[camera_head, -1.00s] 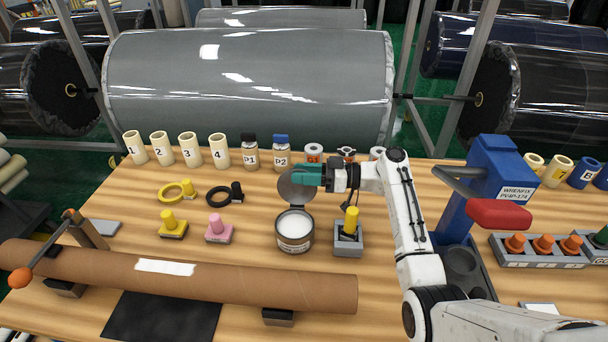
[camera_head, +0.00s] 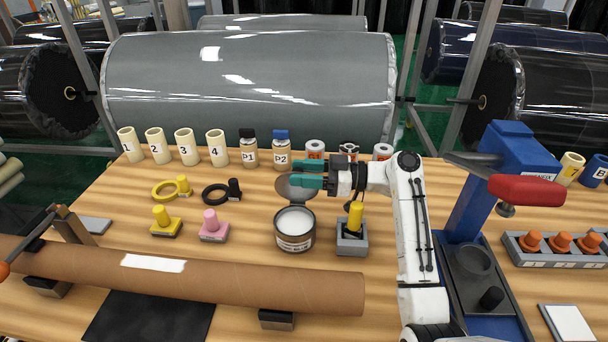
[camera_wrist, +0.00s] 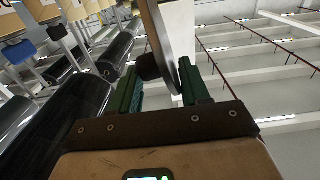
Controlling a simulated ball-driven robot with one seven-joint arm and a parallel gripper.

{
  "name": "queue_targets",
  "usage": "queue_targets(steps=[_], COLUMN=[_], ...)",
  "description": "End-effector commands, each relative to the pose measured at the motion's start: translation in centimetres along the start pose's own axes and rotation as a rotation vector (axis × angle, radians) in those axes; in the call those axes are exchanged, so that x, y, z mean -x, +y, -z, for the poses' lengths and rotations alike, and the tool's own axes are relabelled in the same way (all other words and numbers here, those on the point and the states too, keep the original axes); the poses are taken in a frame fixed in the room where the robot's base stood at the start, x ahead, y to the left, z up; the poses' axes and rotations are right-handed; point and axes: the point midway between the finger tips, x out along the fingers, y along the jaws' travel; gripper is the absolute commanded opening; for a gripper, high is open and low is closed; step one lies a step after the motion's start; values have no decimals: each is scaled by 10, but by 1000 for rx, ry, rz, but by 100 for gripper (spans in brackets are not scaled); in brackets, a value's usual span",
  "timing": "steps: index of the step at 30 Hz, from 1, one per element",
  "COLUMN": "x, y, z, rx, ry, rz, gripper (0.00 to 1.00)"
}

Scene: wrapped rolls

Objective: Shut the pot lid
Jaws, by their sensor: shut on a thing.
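The pot (camera_head: 295,238) is a dark open tin with a label and white contents, standing on the table. Its round grey lid (camera_head: 288,190) stands open and tilted at the pot's back rim; the pot's mouth is uncovered. My gripper (camera_head: 300,175) has teal fingers and reaches in from the right, at the lid's upper part. In the wrist view the lid (camera_wrist: 173,50) shows nearly edge-on with a dark knob (camera_wrist: 148,68) between the fingers (camera_wrist: 160,88). The gripper is shut on the lid; the exact contact is partly hidden.
A grey holder (camera_head: 352,245) with a yellow-handled tool stands right of the pot. Bottles P1 (camera_head: 249,153) and P2 (camera_head: 282,155) stand behind. A pink-knobbed block (camera_head: 213,230) is at left, and a long cardboard tube (camera_head: 230,285) lies in front.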

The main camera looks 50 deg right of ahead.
Motion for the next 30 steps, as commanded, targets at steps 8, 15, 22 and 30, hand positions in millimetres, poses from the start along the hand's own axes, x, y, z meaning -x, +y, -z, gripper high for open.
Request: queue_targets(steps=[8,15,22,30], x=[0,0,0,4], y=[-6,-6,-6,-4], z=[-7,-8,-8,-6], rx=[-20,-23,-19,-12], ry=[-8,-9,-9,-6], rz=[9,9,8,5], gripper=[0,0,57,57])
